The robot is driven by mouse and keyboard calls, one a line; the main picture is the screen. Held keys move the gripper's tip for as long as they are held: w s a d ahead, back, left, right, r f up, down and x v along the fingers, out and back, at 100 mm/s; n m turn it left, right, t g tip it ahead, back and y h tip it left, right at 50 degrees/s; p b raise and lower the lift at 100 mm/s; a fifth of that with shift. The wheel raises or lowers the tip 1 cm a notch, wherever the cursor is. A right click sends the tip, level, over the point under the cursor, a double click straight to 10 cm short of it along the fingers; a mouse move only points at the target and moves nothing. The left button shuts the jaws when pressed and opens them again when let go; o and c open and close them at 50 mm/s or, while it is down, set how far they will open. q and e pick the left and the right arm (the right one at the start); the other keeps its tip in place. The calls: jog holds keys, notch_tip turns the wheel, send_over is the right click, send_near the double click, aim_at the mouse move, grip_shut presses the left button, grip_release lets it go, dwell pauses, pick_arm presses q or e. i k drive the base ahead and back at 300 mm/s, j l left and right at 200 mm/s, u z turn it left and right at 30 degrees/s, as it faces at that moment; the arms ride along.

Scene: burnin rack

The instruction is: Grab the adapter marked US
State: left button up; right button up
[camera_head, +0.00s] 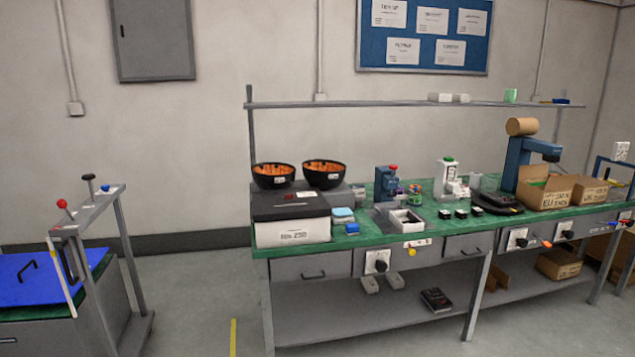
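Neither of my grippers is in view. No adapter with a readable US mark shows. Several small black blocks with pale tops, one of them here (461,213), stand in a row on the green bench top (370,237); their markings are too small to read. An open cardboard box (545,199) at the right of the bench carries a label that seems to start with EU. A second cardboard box (592,197) beside it has a label I cannot read surely. What lies inside both boxes is mostly hidden.
A large white-fronted box (292,233) and two black bowls (274,176) (324,174) of orange pieces stand at the bench's left. A blue stand (518,165) rises behind the boxes. A frame with a blue panel (40,277) stands left. Floor between is clear.

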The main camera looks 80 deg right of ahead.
aim_at(462, 214)
jog(key=z, duration=3.65)
jog(key=i+l, duration=0.15)
jog(key=i, duration=0.35)
jog(key=i+l+u, duration=0.1)
jog(key=i, duration=0.45)
jog(key=i+l, duration=0.25)
jog(key=i, duration=0.25)
jog(key=i+l, duration=0.25)
jog(key=i, duration=0.25)
jog(key=i+l+u, duration=0.1)
jog(key=l, duration=0.25)
jog(key=i, duration=0.05)
